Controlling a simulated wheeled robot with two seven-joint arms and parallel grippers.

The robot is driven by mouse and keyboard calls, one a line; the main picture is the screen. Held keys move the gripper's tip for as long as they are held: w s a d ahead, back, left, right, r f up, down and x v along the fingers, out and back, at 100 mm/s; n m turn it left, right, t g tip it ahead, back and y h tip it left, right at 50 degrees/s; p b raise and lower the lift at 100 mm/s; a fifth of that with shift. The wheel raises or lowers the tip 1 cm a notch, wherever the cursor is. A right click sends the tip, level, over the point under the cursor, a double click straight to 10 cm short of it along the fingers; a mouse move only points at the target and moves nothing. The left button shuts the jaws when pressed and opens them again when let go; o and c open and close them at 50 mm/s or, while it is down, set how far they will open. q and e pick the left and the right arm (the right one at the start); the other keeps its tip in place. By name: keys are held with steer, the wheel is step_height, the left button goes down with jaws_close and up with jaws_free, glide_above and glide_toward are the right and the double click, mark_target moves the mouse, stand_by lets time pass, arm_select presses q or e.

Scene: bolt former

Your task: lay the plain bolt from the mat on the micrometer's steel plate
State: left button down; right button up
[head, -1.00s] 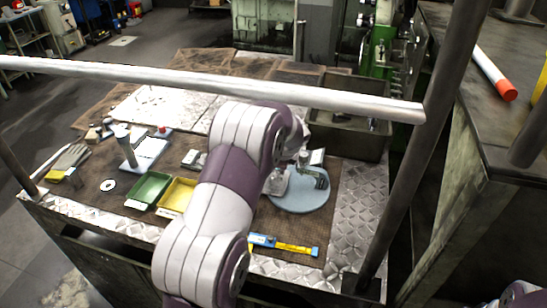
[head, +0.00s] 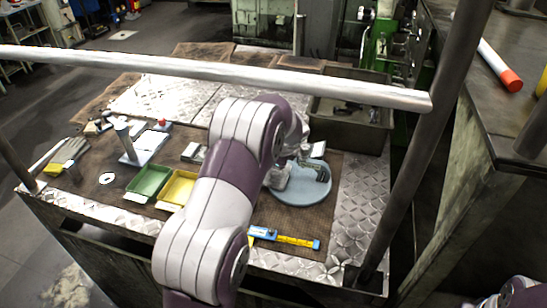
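My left arm rises through the middle of the head view and bends down over a round blue-grey disc (head: 300,196). My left gripper (head: 281,177) is mostly hidden behind the forearm, low over the disc's left side; its fingers cannot be made out. A dark green curved tool (head: 320,171), which looks like the micrometer, is at the disc's right side. A pale plate-like piece (head: 316,149) shows just behind it. The plain bolt cannot be made out. A brown mat (head: 318,220) covers the bench top. My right gripper is out of view.
A green tray (head: 149,180) and a yellow tray (head: 180,189) stand left of my arm. A blue and yellow tool (head: 285,239) lies near the front edge. A stand with an upright cylinder (head: 126,143) is farther left. A pale rail (head: 200,72) crosses above the bench.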

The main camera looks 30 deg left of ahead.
mark_target(277, 176)
arm_select(q)
steer(key=shift+f, duration=0.15)
stand_by(0.3)
steer(key=c, duration=1.1)
jaws_free()
steer(key=shift+w, duration=0.1)
steer(key=shift+o, duration=0.2)
steer(key=shift+f, duration=0.15)
steer(key=shift+s+d+f, duration=0.1)
steer(key=shift+s+f, duration=0.05)
steer(key=shift+s, duration=0.05)
steer(key=v, duration=0.5)
steer(key=shift+w+b, duration=0.2)
steer(key=shift+b, duration=0.2)
steer(key=s+d+b, duration=0.3)
steer(key=s+d, duration=0.4)
steer(key=d, duration=0.2)
steer(key=shift+s+d+r+b, duration=0.2)
steer(key=shift+r+b, duration=0.1)
steer(key=shift+b, duration=0.1)
